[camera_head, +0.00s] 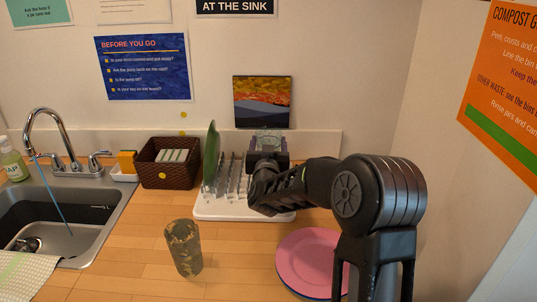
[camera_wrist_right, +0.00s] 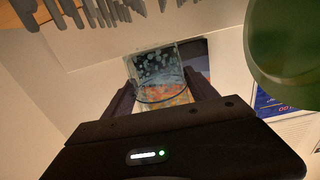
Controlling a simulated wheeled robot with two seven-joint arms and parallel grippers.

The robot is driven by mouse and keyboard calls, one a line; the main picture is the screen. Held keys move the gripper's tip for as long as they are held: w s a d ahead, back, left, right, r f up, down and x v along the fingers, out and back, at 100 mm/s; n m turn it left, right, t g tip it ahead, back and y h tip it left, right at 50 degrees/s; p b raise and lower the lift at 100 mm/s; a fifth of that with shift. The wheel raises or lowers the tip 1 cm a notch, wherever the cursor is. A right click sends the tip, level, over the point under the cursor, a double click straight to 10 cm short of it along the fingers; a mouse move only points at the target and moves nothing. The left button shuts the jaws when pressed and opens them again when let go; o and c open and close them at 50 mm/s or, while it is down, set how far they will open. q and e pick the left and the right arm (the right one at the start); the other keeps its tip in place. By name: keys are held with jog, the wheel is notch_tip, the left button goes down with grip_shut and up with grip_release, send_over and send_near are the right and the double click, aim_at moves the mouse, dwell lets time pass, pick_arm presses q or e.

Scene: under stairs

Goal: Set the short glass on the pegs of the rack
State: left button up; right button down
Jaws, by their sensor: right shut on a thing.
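The short glass (camera_head: 270,136) is clear with pale spots. It is between the fingers of my right gripper (camera_head: 268,155), which is shut on it above the back of the rack. In the right wrist view the glass (camera_wrist_right: 157,70) sits between the two dark fingers (camera_wrist_right: 160,95). The white rack (camera_head: 212,209) stands on the counter with rows of upright pegs. Its pegs also show in the right wrist view (camera_wrist_right: 95,12), apart from the glass in the picture. My right arm hides the rack's right part. My left gripper is not in view.
A green plate (camera_head: 210,160) stands upright in the rack's left side. A brown basket (camera_head: 155,175) is left of the rack. A dark mottled tumbler (camera_head: 183,248) and pink plate (camera_head: 308,257) stand in front. A sink (camera_head: 75,240) is at left; a picture (camera_head: 262,100) is behind.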

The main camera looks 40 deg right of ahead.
notch_tip(320, 180, down, 3)
jog(key=shift+f, duration=0.2)
jog(key=shift+f, duration=0.1)
jog(key=shift+f, duration=0.15)
jog(key=shift+c, duration=1.2)
grip_release()
jog(key=shift+s+r, duration=0.1)
jog(key=shift+r, duration=0.1)
jog(key=b+v, duration=0.1)
jog(key=v, duration=1.1)
jog(key=shift+b, duration=0.4)
